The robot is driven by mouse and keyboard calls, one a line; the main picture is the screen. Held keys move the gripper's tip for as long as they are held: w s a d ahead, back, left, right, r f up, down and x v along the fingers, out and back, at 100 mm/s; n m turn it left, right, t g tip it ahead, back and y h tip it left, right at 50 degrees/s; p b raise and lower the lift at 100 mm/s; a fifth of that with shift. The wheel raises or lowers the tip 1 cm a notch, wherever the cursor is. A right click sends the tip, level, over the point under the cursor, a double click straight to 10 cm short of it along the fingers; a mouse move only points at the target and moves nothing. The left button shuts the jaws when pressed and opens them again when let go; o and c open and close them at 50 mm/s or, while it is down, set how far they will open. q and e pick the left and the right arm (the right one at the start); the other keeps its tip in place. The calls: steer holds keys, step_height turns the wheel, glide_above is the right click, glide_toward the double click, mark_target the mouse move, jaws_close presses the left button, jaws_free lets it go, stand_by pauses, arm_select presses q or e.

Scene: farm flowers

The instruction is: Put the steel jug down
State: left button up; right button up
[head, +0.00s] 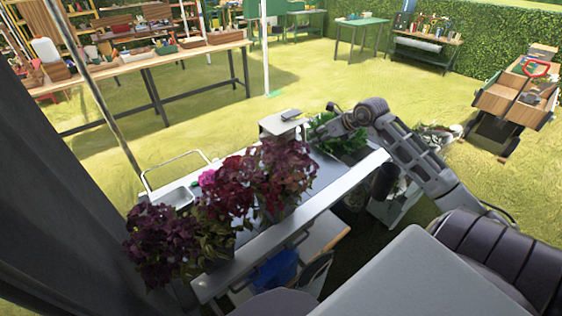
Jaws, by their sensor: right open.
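I cannot make out the steel jug for certain in the head view; plants or my arm may hide it. My right gripper (331,117) is over the far right part of the grey table (318,203), beside green leaves (340,138). It is open, and I see nothing held in it. The fingertips are small and partly lost against the leaves. My left gripper is not in view.
Purple-leaved plants (280,170) crowd the table's middle and left end (165,240). A pale stand (283,124) with a small dark item is left of my right gripper. A metal tray (174,196) lies at the far left. Grass surrounds the table.

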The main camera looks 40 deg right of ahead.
mark_target(304, 142)
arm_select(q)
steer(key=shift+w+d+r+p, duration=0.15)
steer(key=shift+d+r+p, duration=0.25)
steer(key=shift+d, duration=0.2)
arm_select(e)
steer(key=x, duration=0.7)
steer(key=shift+f, duration=0.2)
steer(key=shift+w, duration=0.15)
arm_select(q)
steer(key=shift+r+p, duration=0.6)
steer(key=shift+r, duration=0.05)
arm_select(e)
steer(key=shift+x, duration=2.55)
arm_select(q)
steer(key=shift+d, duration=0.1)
arm_select(e)
steer(key=shift+d+f, duration=0.15)
jaws_close()
